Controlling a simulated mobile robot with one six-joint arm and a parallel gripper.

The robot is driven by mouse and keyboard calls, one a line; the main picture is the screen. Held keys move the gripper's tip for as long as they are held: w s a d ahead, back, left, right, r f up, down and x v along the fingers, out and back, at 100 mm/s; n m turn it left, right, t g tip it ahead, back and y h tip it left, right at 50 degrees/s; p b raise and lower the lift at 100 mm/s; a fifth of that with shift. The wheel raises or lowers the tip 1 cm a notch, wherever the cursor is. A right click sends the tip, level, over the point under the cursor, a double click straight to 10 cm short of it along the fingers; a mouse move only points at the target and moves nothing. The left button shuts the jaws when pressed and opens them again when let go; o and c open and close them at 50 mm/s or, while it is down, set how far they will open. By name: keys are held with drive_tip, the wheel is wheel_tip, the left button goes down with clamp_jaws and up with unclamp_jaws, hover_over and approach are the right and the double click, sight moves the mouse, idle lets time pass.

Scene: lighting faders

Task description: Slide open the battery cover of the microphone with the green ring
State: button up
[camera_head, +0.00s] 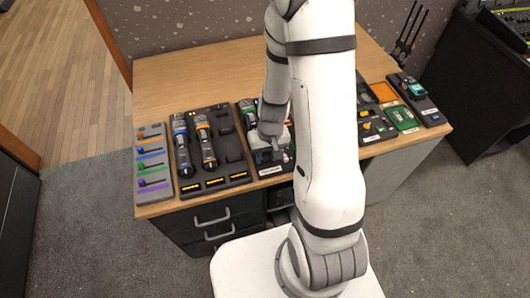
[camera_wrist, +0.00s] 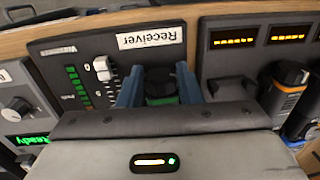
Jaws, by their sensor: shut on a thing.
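The microphone with the green ring shows in the wrist view as a dark body with a green band (camera_wrist: 162,100). My gripper (camera_wrist: 160,88) has one blue-grey finger on each side of it and is shut on it. The rest of the microphone is hidden behind my gripper's body, and I cannot make out its battery cover.
A dock (camera_head: 240,176) to the left holds a blue-ringed microphone (camera_head: 182,145) and an orange-ringed one (camera_head: 206,145). A fader panel (camera_head: 153,165) stands at the far left. The receiver's white slider knob (camera_wrist: 103,68) is close beside a finger. The desk's back (camera_head: 190,75) is clear.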

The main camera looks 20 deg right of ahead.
drive_tip(key=shift+s+b, duration=0.55)
drive_tip(key=shift+s, duration=0.6)
drive_tip(key=o, duration=1)
drive_tip(key=shift+d+r+p, duration=0.15)
drive_tip(key=shift+r+p, duration=0.15)
drive_tip(key=shift+r, duration=1.65)
drive_tip(key=shift+d+r+p, duration=0.15)
drive_tip(key=shift+r+p, duration=0.15)
drive_tip(key=shift+r, duration=1.65)
drive_tip(key=s+r+t, duration=0.1)
drive_tip(key=s+r, duration=0.1)
drive_tip(key=r, duration=0.4)
drive_tip(key=s+r+t, duration=0.1)
drive_tip(key=s+r, duration=0.2)
drive_tip(key=r, duration=0.3)
drive_tip(key=s+r+t+h, duration=0.1)
drive_tip(key=s+r, duration=0.1)
drive_tip(key=r, duration=0.5)
drive_tip(key=shift+s+a, duration=0.25)
drive_tip(key=shift+s, duration=0.1)
